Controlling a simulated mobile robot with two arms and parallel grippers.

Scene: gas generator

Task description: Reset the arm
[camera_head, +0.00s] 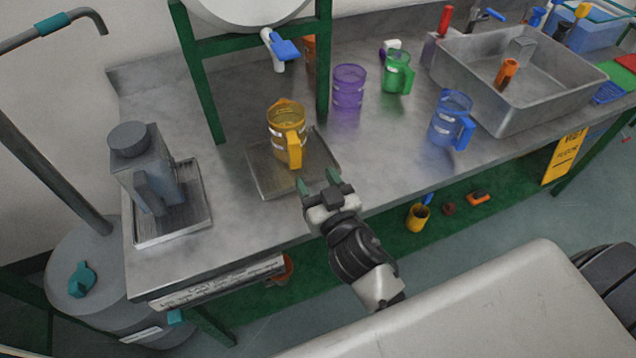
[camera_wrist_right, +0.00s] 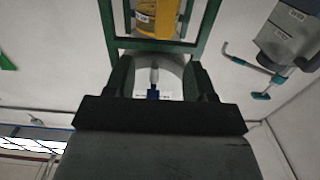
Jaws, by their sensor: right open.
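My right gripper (camera_head: 324,186) is open and empty at the front edge of the steel counter, beside the small steel tray (camera_head: 262,182). A yellow jug (camera_head: 287,120) stands upright on that tray, just beyond the gripper and apart from it. In the right wrist view the two fingers of the right gripper (camera_wrist_right: 157,80) are spread with nothing between them. My left gripper is in neither view.
A grey jug (camera_head: 147,170) stands on another tray (camera_head: 170,232) at left. Purple (camera_head: 349,88), green (camera_head: 397,72) and blue (camera_head: 449,118) jugs stand toward the sink (camera_head: 476,88). A green frame (camera_head: 202,85) holds a white tank above the counter.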

